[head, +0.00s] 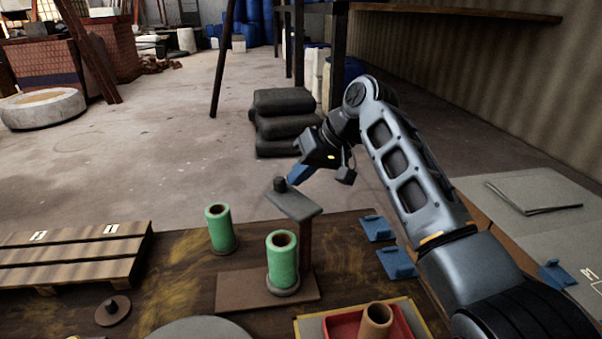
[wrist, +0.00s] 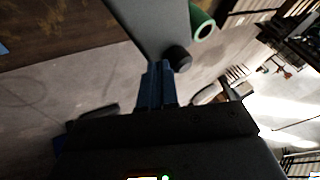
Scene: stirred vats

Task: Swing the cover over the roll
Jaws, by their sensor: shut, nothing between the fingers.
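The cover is a flat grey plate (head: 297,206) on top of a brown post (head: 305,247), with a dark knob (head: 280,185) at its far end. The green roll (head: 283,262) stands upright on the brown base in front of the post, its top in plain view and not under the plate. My gripper (head: 297,176) is shut and empty, its blue fingertips just right of the knob. In the wrist view the fingers (wrist: 158,84) are beside the knob (wrist: 179,58) near the plate's edge (wrist: 150,25); I cannot tell whether they touch it.
A second green roll (head: 221,229) stands behind left on the table. A slatted pallet (head: 75,254), a small knobbed disc (head: 112,311), a red tray (head: 345,324) and blue brackets (head: 397,262) lie around. Stacked dark sacks (head: 285,122) are on the floor behind.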

